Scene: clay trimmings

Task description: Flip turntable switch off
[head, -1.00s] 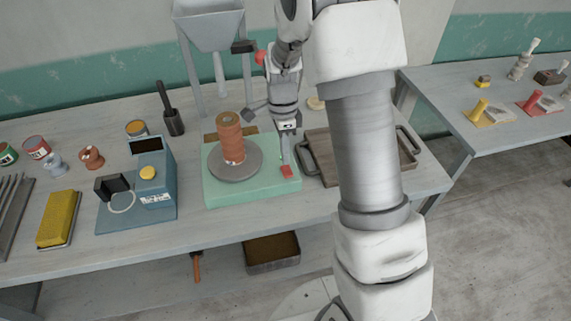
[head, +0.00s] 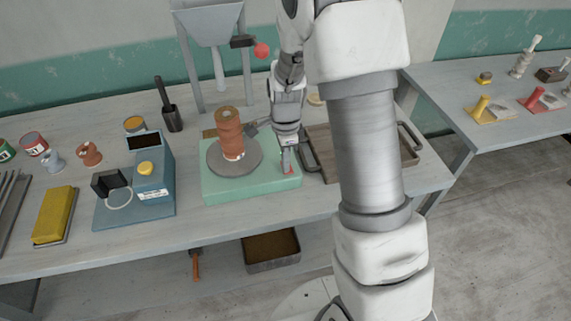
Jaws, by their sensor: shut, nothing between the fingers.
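The turntable (head: 215,188) is a mint-green box with a grey round plate (head: 222,160) on top. A reddish-brown clay cylinder (head: 229,135) stands on the plate. The red switch (head: 291,170) is at the right side of the box's top, and is now mostly hidden by my gripper. My gripper (head: 288,168) is shut and empty, pointing down with its tips at the switch. I cannot tell whether the tips touch it or which way it is tipped.
A blue device with a yellow button (head: 146,168) stands left of the turntable. A hopper on legs (head: 208,20) stands behind. A yellow sponge-like block (head: 54,214) lies far left.

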